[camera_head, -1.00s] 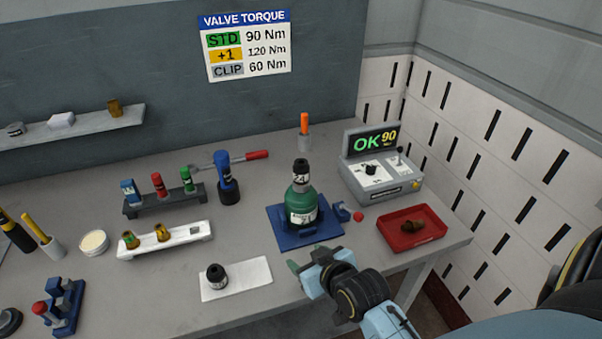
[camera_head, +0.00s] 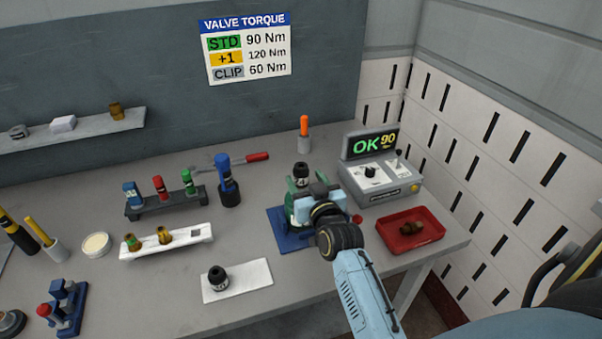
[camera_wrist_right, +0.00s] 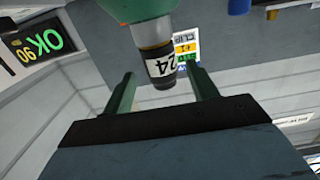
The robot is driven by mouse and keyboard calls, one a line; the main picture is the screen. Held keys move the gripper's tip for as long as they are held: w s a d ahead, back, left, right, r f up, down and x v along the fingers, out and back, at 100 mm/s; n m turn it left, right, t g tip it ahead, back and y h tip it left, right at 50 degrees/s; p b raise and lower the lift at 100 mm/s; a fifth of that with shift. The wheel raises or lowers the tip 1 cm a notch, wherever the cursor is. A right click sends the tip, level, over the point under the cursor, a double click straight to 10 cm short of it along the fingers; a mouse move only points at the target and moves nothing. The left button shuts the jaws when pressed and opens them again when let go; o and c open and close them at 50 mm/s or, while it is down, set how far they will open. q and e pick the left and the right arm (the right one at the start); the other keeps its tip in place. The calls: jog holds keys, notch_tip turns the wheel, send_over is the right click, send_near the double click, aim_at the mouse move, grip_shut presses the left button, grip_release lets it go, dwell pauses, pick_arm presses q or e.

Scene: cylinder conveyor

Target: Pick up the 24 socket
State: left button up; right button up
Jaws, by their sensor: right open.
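The 24 socket (camera_head: 301,171) is black with a white band. It stands upright on top of the green valve cylinder (camera_head: 299,208), which sits in a blue base (camera_head: 285,242). In the right wrist view the socket (camera_wrist_right: 159,66) shows its "24" label, with the cylinder (camera_wrist_right: 135,10) beside it. My right gripper (camera_head: 304,190) is open in front of the cylinder and hides much of it. In the wrist view the two green fingers of this gripper (camera_wrist_right: 163,84) appear on either side of the socket, with gaps; contact is not visible. My left gripper is not in view.
A second black socket (camera_head: 217,277) stands on a white pad (camera_head: 252,280) at the front. A red tray (camera_head: 430,236) and a grey torque box (camera_head: 385,190) reading "OK 90" are to the right.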

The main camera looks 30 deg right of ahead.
aim_at(299, 168)
jog(key=shift+p+x, duration=0.4)
jog(key=shift+x, duration=2.25)
jog(key=shift+a+r, duration=0.1)
jog(key=c, duration=1.1)
